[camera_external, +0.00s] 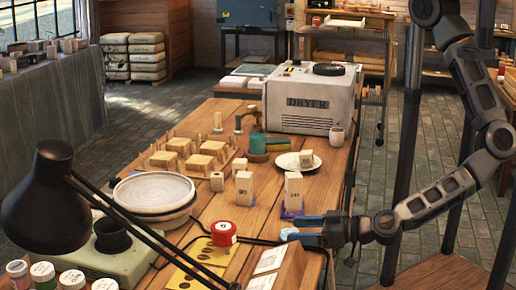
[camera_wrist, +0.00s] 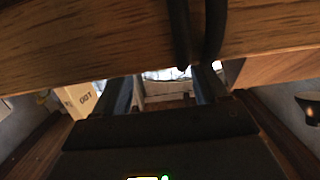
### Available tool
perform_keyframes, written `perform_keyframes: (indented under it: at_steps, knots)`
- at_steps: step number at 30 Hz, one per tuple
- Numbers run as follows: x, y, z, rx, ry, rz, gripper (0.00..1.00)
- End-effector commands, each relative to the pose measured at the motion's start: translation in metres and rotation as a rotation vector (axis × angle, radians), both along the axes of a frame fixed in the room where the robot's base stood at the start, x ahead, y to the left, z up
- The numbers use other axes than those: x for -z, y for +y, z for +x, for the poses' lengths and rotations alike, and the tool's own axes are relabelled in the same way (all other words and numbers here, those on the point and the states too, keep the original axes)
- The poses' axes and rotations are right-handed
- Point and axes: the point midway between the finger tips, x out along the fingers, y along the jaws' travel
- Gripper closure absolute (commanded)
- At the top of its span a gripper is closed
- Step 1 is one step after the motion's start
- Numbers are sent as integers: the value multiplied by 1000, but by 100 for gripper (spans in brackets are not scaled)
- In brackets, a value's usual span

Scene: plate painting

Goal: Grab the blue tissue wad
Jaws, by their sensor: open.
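A small pale blue crumpled wad (camera_external: 288,234) lies on the wooden table near its right edge. My gripper (camera_external: 296,228) reaches in from the right, low over that edge. Its blue fingers are open, with their tips right at the wad; I cannot tell whether they touch it. In the wrist view my gripper (camera_wrist: 162,85) shows two dark blue fingers spread apart. A whitish patch shows between them, too unclear to name surely. Part of the wad is hidden by the fingers in the outside view.
White blocks stand on the table (camera_external: 222,205) behind the gripper, one near a purple patch. A red round tin (camera_external: 223,233) is to the left. Dark cables pass near the gripper and cross the wrist view (camera_wrist: 213,30).

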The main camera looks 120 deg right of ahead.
Motion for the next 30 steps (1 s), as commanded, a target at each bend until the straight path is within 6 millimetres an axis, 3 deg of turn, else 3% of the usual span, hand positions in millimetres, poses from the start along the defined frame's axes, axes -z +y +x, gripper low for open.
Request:
perform_keyframes:
  at_steps: [6,15,30]
  knots:
    - [2,-21,18,2,0,0,28]
    - [4,-23,20,-1,0,2,29]
    - [4,-23,20,0,-1,2,76]
